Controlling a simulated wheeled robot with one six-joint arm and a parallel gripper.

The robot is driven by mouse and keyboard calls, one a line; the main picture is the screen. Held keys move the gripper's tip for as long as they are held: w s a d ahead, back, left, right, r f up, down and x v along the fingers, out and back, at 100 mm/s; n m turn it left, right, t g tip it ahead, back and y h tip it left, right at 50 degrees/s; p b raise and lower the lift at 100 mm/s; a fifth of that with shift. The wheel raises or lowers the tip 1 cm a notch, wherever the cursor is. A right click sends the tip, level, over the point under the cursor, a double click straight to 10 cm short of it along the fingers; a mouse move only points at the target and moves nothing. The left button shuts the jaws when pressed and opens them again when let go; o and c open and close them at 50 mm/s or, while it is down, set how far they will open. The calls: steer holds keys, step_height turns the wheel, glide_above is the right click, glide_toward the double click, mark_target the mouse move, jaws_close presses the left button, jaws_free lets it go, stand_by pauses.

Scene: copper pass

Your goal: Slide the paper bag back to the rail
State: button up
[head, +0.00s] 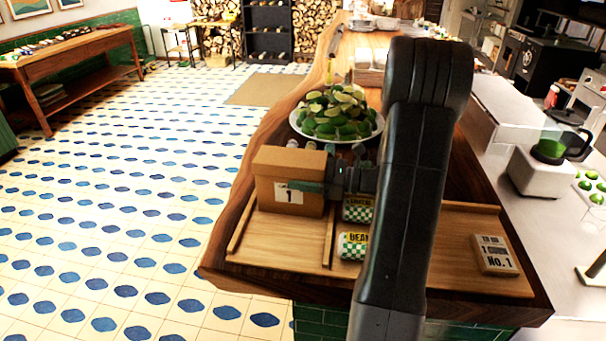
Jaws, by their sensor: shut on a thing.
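The paper bag (290,165), a brown block-like bag with a white label reading "1", stands upright on the left part of a wooden tray (290,238). My gripper (322,180) comes in from the right and is shut on the bag's right side; one finger shows across its front face. Wooden rails edge the tray: a left one (240,226), a divider (328,240) and a back one (483,208) on the right. Any rail behind the bag is hidden by it. My arm hides part of the tray's middle.
A "No.1" block (494,255) stands at the right. A plate of limes (338,114) sits behind the bag. The counter's wavy left edge is close to the bag.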

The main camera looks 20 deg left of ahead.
steer(key=o, duration=1)
steer(key=shift+o, duration=0.2)
steer(key=b+v, duration=0.3)
steer(key=v, duration=1.1)
steer(key=shift+s+a, duration=0.1)
steer(key=shift+a, duration=0.05)
steer(key=p+x, duration=0.3)
steer(key=x, duration=1)
steer(key=shift+a, duration=0.35)
